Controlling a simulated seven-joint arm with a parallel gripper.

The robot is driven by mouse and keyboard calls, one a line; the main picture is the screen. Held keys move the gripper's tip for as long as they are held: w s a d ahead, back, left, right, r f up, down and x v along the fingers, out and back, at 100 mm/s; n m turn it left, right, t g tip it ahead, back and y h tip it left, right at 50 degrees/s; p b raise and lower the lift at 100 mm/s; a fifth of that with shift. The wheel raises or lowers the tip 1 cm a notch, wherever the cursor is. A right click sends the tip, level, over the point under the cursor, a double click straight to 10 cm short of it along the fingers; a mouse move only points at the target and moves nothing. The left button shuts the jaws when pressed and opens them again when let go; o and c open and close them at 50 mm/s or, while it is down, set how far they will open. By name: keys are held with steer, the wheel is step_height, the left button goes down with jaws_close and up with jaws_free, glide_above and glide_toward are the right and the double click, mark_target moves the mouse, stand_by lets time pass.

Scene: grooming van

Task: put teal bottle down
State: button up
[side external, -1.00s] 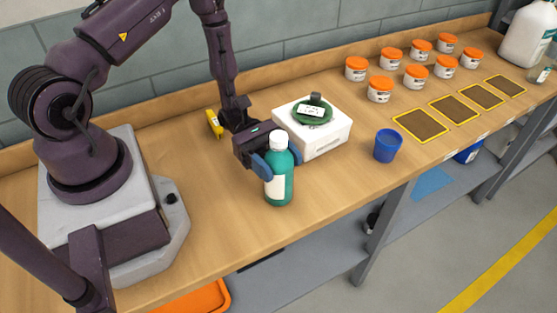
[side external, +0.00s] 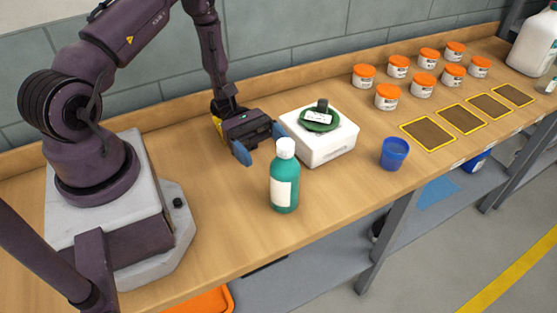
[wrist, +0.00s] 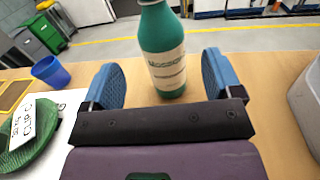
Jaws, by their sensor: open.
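The teal bottle (side external: 284,188) with a white cap and white label stands upright on the wooden bench, near its front edge. In the wrist view the bottle (wrist: 163,50) is ahead of my jaws, its top cut off by the frame. My gripper (side external: 262,150) is open and empty, behind the bottle on the wall side. In the wrist view its two blue fingers (wrist: 163,78) are spread to either side of the bottle's line, apart from it.
A white scale (side external: 325,148) with a green dish and a card stands right of my gripper. A blue cup (side external: 394,154) stands further right. Several orange-lidded tubs (side external: 387,98) and yellow-edged dark pads (side external: 428,134) lie beyond. Bare bench lies left of the bottle.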

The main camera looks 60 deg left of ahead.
steer(key=a, duration=0.5)
steer(key=s+d+r+m+t+y, duration=0.1)
steer(key=s+d+r+m+y, duration=0.1)
steer(key=r+m+y, duration=0.4)
steer(key=s+d+r+m+t+y, duration=0.1)
steer(key=s+r+m+y, duration=0.3)
steer(key=r, duration=0.8)
steer(key=s+d+r+m+t+y, duration=0.1)
steer(key=s+d+r+m+y, duration=0.1)
steer(key=r+m+y, duration=0.5)
step_height(320, 180, up, 2)
steer(key=shift+s+d+m+y, duration=0.4)
steer(key=shift+s+m, duration=0.35)
steer(key=shift+m, duration=0.45)
